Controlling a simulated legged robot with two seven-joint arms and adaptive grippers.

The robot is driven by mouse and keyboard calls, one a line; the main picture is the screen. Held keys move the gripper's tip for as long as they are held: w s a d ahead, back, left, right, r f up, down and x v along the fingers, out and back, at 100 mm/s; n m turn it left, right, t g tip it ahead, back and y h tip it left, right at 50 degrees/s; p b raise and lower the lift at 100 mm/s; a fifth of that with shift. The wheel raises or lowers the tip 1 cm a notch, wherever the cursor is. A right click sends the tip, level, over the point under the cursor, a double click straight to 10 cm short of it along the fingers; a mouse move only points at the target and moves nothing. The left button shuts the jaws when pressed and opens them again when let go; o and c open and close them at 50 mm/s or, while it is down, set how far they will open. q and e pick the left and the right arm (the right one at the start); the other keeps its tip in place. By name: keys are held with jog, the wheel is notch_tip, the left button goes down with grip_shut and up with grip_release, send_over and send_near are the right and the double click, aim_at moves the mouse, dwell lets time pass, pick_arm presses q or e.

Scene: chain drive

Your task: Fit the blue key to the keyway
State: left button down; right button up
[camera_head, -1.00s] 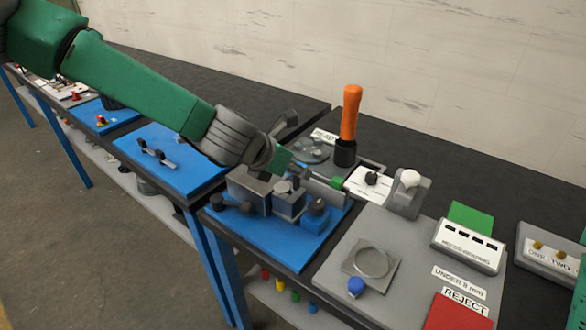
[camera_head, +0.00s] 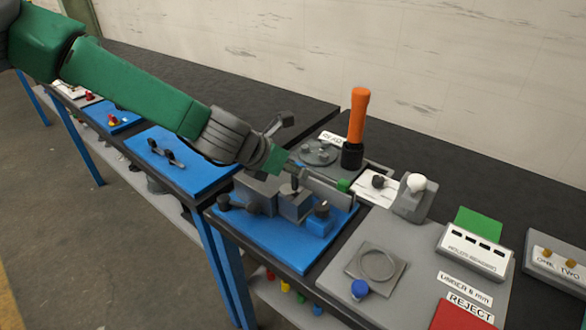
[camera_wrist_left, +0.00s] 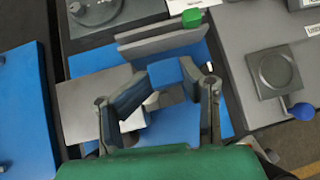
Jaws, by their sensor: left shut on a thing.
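My left gripper (camera_head: 292,178) reaches over the blue board (camera_head: 268,246), just above a grey block (camera_head: 295,204) there. In the left wrist view its fingers (camera_wrist_left: 160,88) stand apart, with a pale grey piece (camera_wrist_left: 138,117) between them. A blue block (camera_head: 320,223) with a dark top stands at the right of the grey block. I cannot single out the blue key or the keyway. My right gripper is not in view.
A larger grey block (camera_head: 255,194) stands left of the gripper. A grey bar with a green end (camera_head: 344,185) lies behind it. An orange-handled tool (camera_head: 357,115) stands upright behind. A grey panel with a ring plate (camera_head: 377,264) and blue knob (camera_head: 360,288) is right.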

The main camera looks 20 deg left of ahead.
pick_arm(q)
jog(key=shift+a, duration=0.55)
jog(key=shift+a+f, duration=0.1)
jog(key=shift+a, duration=0.3)
jog(key=shift+d, duration=1.35)
jog(key=shift+a, duration=0.5)
jog(key=shift+a+f+b, duration=0.25)
jog(key=shift+a+b, duration=0.05)
jog(key=shift+a, duration=0.05)
jog(key=shift+f, duration=0.15)
jog(key=shift+d+f+b, duration=0.2)
jog(key=shift+d+b, duration=0.2)
jog(key=shift+d, duration=0.2)
jog(key=shift+d+f, duration=0.1)
jog(key=shift+f, duration=0.1)
jog(key=shift+a+f+b, duration=0.55)
jog(key=shift+d+r, duration=0.2)
jog(key=shift+d+r+p, duration=0.1)
jog(key=shift+r+p, duration=0.25)
jog(key=shift+p, duration=0.05)
jog(key=shift+a+r+p, duration=0.2)
jog(key=shift+r+p, duration=0.25)
jog(key=shift+r, duration=0.2)
jog(key=shift+w+r, duration=0.1)
jog(key=shift+r, duration=0.05)
jog(key=shift+d, duration=0.1)
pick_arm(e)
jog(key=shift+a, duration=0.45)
